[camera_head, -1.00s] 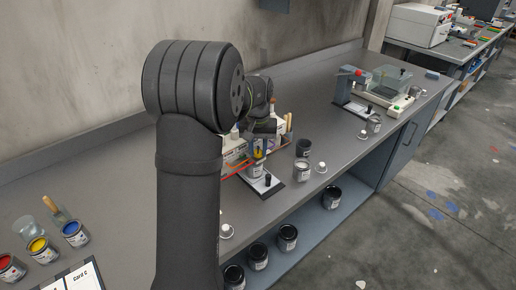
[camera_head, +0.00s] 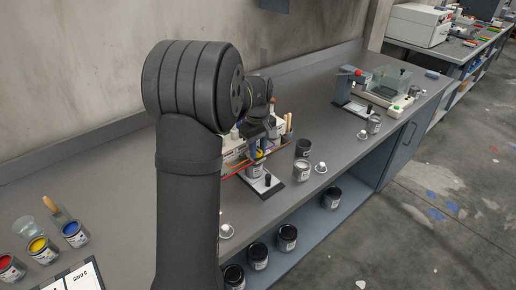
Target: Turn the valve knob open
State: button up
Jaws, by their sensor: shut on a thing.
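My gripper (camera_head: 257,139) is at the end of my dark arm, over a small bench device left of the picture's middle. It points down and is shut on the valve knob at the top of the device; the knob is mostly hidden by the jaws. A small yellow part (camera_head: 259,154) shows just under the jaws. Below it a labelled can (camera_head: 254,170) stands on the device's base plate (camera_head: 268,187), with a black-topped piece beside it. My forearm hides the device's left side.
A grey can (camera_head: 302,170) and a dark can (camera_head: 303,147) stand right of the device. Farther right is another device (camera_head: 385,90). Bench between them is mostly clear.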

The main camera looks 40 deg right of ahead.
aim_at(258, 151)
jog(key=shift+r, duration=0.1)
dwell(0.5)
jog(key=o, duration=1)
notch_tip(258, 151, up, 17)
jog(key=shift+r, duration=0.2)
jog(key=shift+f, duration=0.1)
notch_tip(258, 151, down, 17)
jog(key=shift+f, duration=0.2)
dwell(0.4)
